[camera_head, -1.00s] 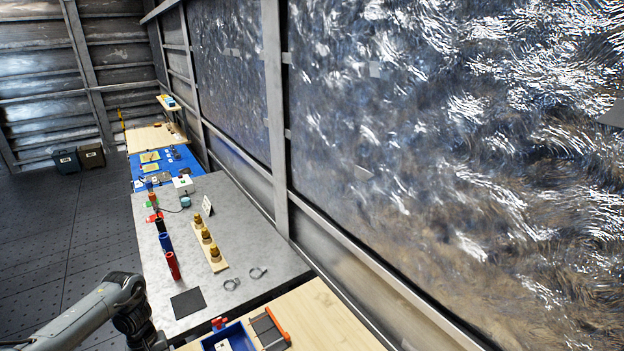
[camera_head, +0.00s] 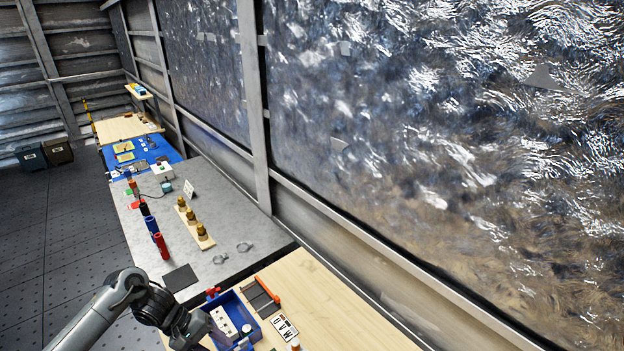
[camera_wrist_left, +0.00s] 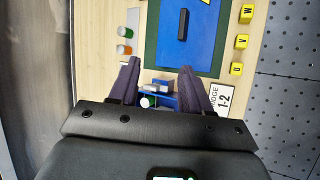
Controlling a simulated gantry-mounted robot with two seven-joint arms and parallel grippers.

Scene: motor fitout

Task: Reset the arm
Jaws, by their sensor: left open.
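My left arm enters the head view from the bottom left, and its wrist (camera_head: 188,326) is beside a blue tray (camera_head: 252,340) on the near wooden bench. The fingertips are not clear in that view. In the left wrist view my left gripper (camera_wrist_left: 159,70) is open, its two dark fingers apart. No object is held between them. A small blue-grey block (camera_wrist_left: 162,86) and a white round piece (camera_wrist_left: 148,102) show in the gap, below the fingers. My right gripper is in neither view.
A grey bench (camera_head: 225,217) holds several cylinders and brass parts. The wall (camera_head: 330,210) bounds the benches.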

